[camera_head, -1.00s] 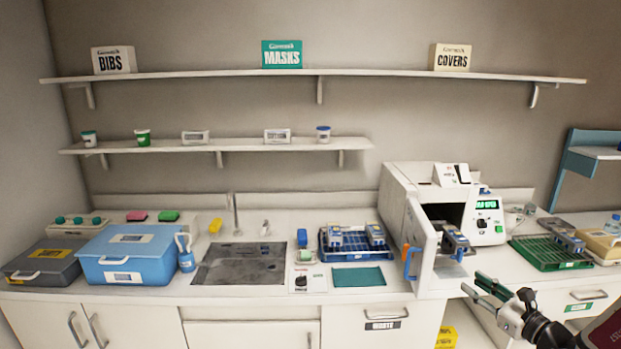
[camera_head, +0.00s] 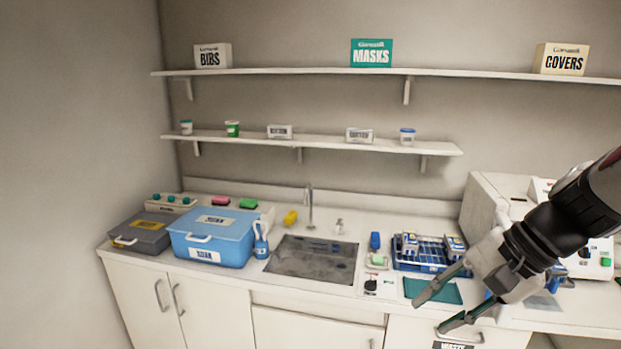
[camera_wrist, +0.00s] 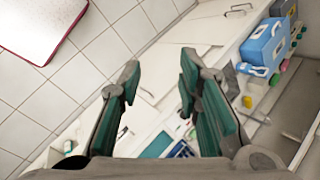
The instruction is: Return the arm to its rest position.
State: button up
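My gripper (camera_head: 430,316) is in the lower right of the head view, in front of the counter's front edge. Its two green-padded fingers are apart with nothing between them. In the wrist view the open fingers (camera_wrist: 159,80) frame white cabinet fronts and a strip of tiled floor. My arm comes in from the right edge of the head view and covers much of the white sterilizer (camera_head: 484,205).
A blue box (camera_head: 212,245), a grey case (camera_head: 138,236), a sink (camera_head: 311,258), a blue rack (camera_head: 428,256) and a teal mat (camera_head: 450,292) are on the counter. Two wall shelves hang above. Tiled floor (camera_wrist: 60,100) shows in the wrist view.

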jog(key=s+r+n+t+h, duration=0.3)
jog(key=s+r+n+h, duration=0.3)
jog(key=s+n, duration=0.3)
jog(key=shift+s+a+r, duration=0.25)
jog(key=shift+s+r, duration=0.05)
jog(key=shift+s, duration=0.6)
